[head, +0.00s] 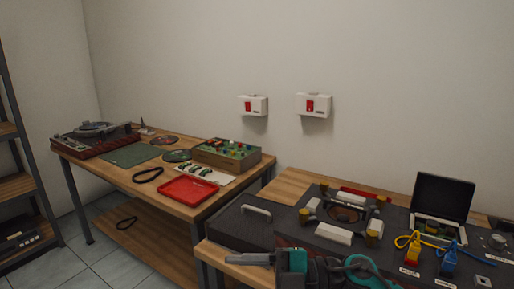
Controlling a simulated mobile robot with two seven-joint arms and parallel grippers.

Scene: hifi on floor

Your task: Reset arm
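My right gripper (250,259) shows at the bottom of the head view, its grey end pointing left. It is over the front edge of the right bench (290,185). Its teal and dark arm links come in from the lower right. I see it side-on, so whether its fingers are apart or together cannot be told. No object is clearly seen in it. My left gripper is not in view.
Close by are a dark case (238,225) with a light handle and a dark device (345,214) with white and brass parts. An open black box (442,205) stands right. The left bench holds a red tray (188,190), green mat (130,155) and turntable (95,137).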

